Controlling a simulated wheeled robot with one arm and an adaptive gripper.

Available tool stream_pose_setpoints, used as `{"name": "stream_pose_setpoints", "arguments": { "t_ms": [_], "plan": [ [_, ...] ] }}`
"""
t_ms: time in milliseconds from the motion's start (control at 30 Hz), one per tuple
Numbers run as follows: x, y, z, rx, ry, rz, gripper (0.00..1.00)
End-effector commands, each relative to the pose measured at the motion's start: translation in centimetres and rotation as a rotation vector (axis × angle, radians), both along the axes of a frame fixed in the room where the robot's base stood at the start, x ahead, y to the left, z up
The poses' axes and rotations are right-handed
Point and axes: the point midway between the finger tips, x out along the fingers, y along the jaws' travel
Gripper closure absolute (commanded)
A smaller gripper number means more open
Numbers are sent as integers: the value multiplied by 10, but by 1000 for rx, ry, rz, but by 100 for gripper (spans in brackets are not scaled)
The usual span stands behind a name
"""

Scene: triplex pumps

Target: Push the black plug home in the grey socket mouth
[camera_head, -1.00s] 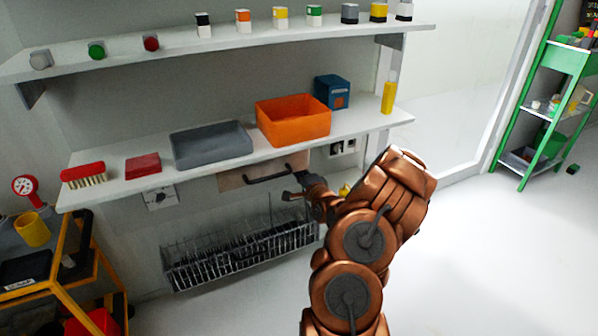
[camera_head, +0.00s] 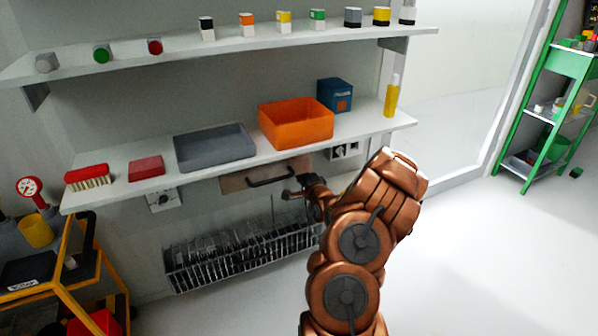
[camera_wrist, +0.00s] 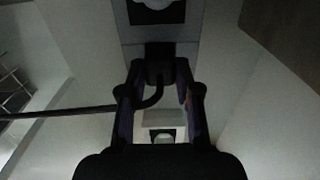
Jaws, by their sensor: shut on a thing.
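My gripper (camera_wrist: 162,92) shows in the wrist view with its two dark fingers on either side of the black plug (camera_wrist: 159,70). A dark cord curves down from the plug's side. The plug's far end meets a dark square area on a grey strip (camera_wrist: 130,35), which looks like the socket mouth. I cannot tell how deep the plug sits in it. In the head view my gripper (camera_head: 293,190) is small, below the lower shelf, and my own arm hides part of that area. The plug cannot be made out there.
The lower shelf (camera_head: 110,190) overhangs the work area and carries an orange bin (camera_head: 295,122) and a grey tray (camera_head: 215,148). A drawer-like panel with a dark handle (camera_head: 270,178) is close to the gripper's left. A wire rack (camera_head: 240,257) hangs below.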

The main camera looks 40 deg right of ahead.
Motion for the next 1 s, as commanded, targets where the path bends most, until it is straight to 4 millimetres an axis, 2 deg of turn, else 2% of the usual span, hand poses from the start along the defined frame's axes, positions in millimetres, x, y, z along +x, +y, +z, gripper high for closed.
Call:
{"name": "stream_pose_setpoints", "arguments": {
  "t_ms": [133, 167, 433, 767, 1000],
  "plan": [
    [3, -1, 1, 0, -1, 0, 100],
    [3, -1, 0, 1, -1, 0, 67],
    [3, -1, 0, 0, -1, 0, 38],
    [2, -1, 0, 0, -1, 0, 38],
    [-15, 3, 1, -1, -2, -2, 38]
  ]
}}
